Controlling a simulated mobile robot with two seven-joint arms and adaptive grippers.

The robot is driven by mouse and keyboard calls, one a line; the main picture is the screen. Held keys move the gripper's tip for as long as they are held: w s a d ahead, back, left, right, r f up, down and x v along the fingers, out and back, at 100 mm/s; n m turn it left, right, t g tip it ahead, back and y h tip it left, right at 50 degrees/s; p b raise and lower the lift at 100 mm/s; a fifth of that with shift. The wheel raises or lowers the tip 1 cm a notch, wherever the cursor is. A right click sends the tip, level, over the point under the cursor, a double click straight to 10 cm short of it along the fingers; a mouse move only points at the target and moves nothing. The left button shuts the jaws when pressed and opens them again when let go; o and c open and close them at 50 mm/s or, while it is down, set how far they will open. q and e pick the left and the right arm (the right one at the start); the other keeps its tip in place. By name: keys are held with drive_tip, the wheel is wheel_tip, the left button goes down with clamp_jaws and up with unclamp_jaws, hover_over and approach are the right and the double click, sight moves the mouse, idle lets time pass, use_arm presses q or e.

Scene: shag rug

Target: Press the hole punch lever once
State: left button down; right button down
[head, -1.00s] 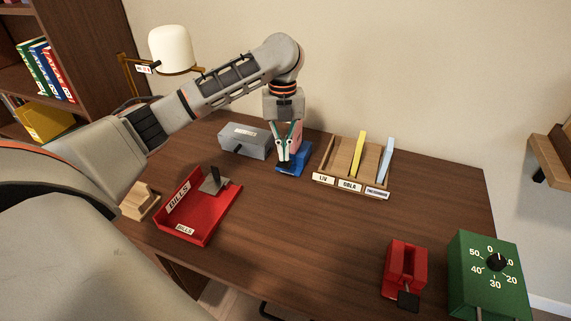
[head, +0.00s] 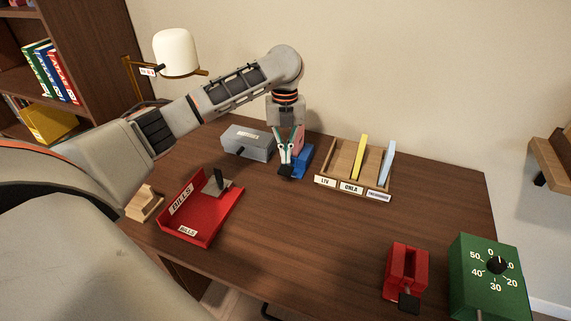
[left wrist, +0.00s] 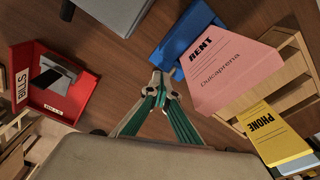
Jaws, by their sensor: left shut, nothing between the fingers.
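A blue desk device (head: 302,160), which looks like the hole punch, stands at the back of the desk with a pink card (head: 298,136) at it. In the left wrist view the blue body (left wrist: 188,36) is partly covered by the pink card (left wrist: 232,72), marked RENT. My left gripper (head: 286,167) points down at its near left side, shut and empty. A dark piece shows at the fingertips; I cannot tell whether they touch it. The fingertips also show in the left wrist view (left wrist: 158,84), beside the blue body. The right gripper is out of view.
A grey box (head: 247,143) stands left of the blue device, a wooden sorter (head: 342,160) right of it. A red BILLS tray (head: 205,225), a red device with a black lever (head: 405,268) and a green timer box (head: 480,290) stand nearer. The desk's middle is clear.

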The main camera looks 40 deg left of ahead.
use_arm(q)
drive_tip(key=shift+w+a, duration=0.25)
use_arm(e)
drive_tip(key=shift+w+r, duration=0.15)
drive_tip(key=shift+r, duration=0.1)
use_arm(q)
wheel_tip(320, 180, up, 12)
drive_tip(key=w, duration=0.1)
drive_tip(key=shift+a, duration=0.4)
idle(0.6)
